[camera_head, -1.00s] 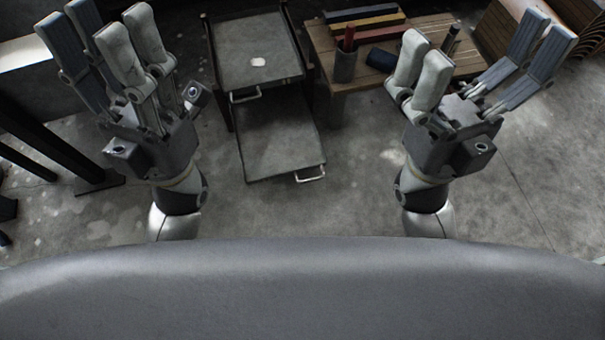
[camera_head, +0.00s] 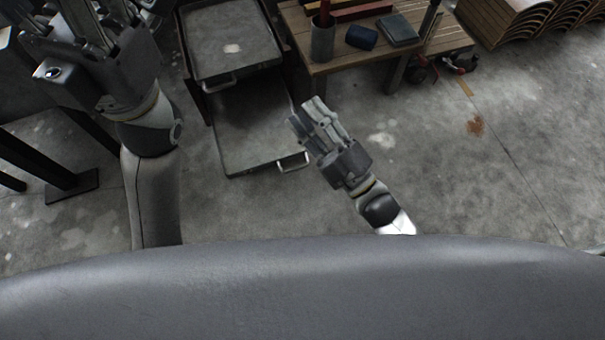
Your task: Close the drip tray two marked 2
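The lower drip tray (camera_head: 248,125) is a flat grey tray pulled out toward me from under an upper tray. Its pale bar handle (camera_head: 292,162) is at its front right corner. I cannot read a number on it.
The upper tray (camera_head: 222,55) sits in the dark frame with a pale spot on it. Dark metal legs (camera_head: 70,185) are at left.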

